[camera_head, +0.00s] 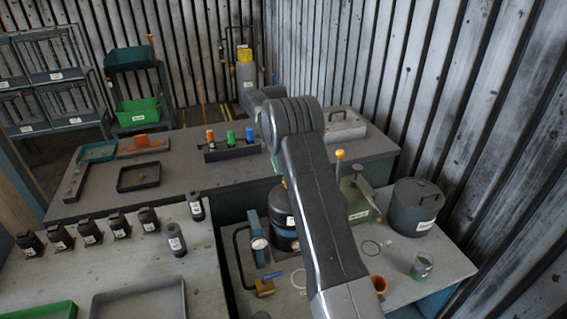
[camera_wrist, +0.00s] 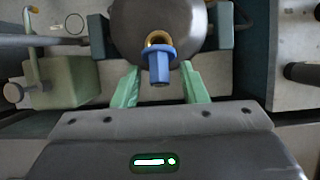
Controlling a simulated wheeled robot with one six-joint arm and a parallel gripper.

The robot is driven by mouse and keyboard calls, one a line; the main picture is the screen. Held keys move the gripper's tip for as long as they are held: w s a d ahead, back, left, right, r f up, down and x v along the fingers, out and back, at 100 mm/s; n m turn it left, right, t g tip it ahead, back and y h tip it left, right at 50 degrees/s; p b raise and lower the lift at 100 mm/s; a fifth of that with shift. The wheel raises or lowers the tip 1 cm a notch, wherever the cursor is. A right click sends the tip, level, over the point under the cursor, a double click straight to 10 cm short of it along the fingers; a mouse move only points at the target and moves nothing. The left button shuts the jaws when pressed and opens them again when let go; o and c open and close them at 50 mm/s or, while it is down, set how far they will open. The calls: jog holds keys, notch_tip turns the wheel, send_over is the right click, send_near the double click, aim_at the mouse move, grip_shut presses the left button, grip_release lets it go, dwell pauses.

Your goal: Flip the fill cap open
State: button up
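The wrist view shows a blue cap-like part (camera_wrist: 159,67) with a yellow-orange ring (camera_wrist: 159,39) on a dark round body (camera_wrist: 126,27). I take the blue part to be the fill cap; whether it is shut or lifted is unclear. My gripper (camera_wrist: 160,68) has its two green fingers apart, one on each side of the blue part, with visible gaps. The fingers do not touch it in this view. In the head view a dark cylinder (camera_head: 280,218) stands on the bench, half hidden behind my arm.
A green box with an orange-knobbed lever (camera_head: 357,197) and a grey lidded pot (camera_head: 415,207) stand to the right. A glass (camera_head: 422,267) and an orange cup (camera_head: 380,285) are nearer. A blue part with a gauge (camera_head: 259,245) stands close left of the cylinder.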

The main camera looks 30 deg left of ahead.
jog(key=shift+d, duration=0.1)
dwell(0.4)
jog(key=shift+s+d+r+t+y+b, duration=0.1)
jog(key=shift+s+d+t+y+b, duration=0.15)
jog(key=shift+t+y+b, duration=0.35)
jog(key=shift+s+d+t+y+b, duration=0.25)
jog(key=shift+t+y+b, duration=0.15)
jog(key=shift+y+b, duration=0.45)
jog(key=b, duration=0.3)
jog(key=t+y+b, duration=0.1)
jog(key=b, duration=0.2)
jog(key=shift+s+d+f+t+y, duration=0.2)
jog(key=shift+s+d+t+y, duration=0.1)
jog(key=shift+d, duration=0.1)
jog(key=y+b, duration=0.1)
jog(key=b, duration=0.3)
jog(key=t+b, duration=0.1)
jog(key=b, duration=0.3)
jog(key=shift+s+d+f+y, duration=0.15)
jog(key=shift+s+d+y, duration=0.15)
jog(key=shift+d+y, duration=0.1)
jog(key=t+y+b, duration=0.1)
jog(key=b, duration=0.3)
jog(key=shift+s+d+b, duration=0.15)
jog(key=shift+b, duration=0.15)
